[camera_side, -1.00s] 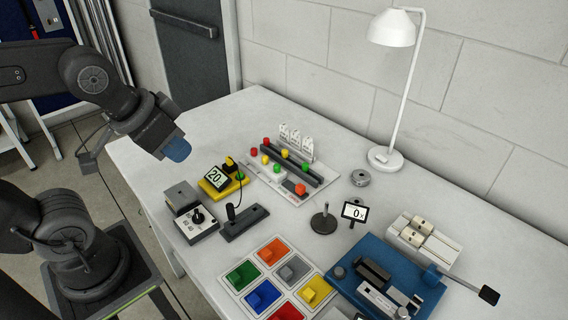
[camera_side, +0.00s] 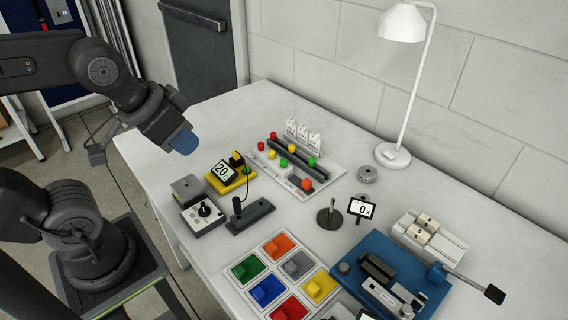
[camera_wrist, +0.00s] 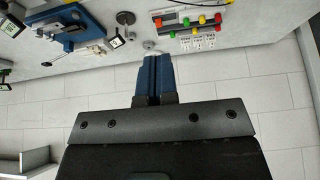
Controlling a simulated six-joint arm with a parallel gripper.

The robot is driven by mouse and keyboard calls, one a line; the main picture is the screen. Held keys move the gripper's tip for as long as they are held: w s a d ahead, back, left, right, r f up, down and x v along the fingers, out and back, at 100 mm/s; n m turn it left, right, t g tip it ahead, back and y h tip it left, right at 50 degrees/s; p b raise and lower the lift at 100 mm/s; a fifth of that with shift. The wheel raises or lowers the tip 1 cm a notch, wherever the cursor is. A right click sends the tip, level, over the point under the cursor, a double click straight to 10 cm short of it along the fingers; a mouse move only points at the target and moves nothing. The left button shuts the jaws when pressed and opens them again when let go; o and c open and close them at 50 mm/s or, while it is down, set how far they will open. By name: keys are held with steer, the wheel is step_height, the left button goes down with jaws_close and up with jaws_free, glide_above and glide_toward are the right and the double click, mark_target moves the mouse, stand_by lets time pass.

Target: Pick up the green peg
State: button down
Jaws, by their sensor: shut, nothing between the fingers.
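My gripper (camera_side: 184,142) hangs over the left side of the table in the side view, with blue fingers. In the wrist view the fingers (camera_wrist: 155,56) are shut together with nothing between them. A green block (camera_side: 248,267) sits in the green square of a colour-tile tray, below and right of my gripper. A green knob (camera_side: 312,162) and another green knob (camera_side: 275,167) stand on a white panel (camera_side: 334,179) at the back. Which green thing is the peg I cannot tell. My gripper is clear of all of them.
Near my gripper are a yellow-based display (camera_side: 224,173) and a grey joystick box (camera_side: 203,214). A blue fixture (camera_side: 378,290) with a lever and a white block rack (camera_side: 432,240) stand at right. A white lamp (camera_side: 405,100) rises at the back. The table's left corner is bare.

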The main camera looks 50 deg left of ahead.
steer(key=c, duration=0.9)
jaws_free()
steer(key=shift+c, duration=0.2)
steer(key=n+g, duration=0.6)
steer(key=n, duration=1.5)
glide_above(284, 160)
steer(key=f, duration=1.7)
steer(key=shift+w+a+f, duration=0.15)
steer(key=shift+w+a, duration=0.05)
steer(key=shift+w, duration=0.15)
steer(key=shift+s+d+f, duration=0.1)
steer(key=shift+s+f, duration=0.1)
steer(key=shift+f, duration=1.15)
steer(key=shift+s+f, duration=0.15)
steer(key=shift+f, duration=1.2)
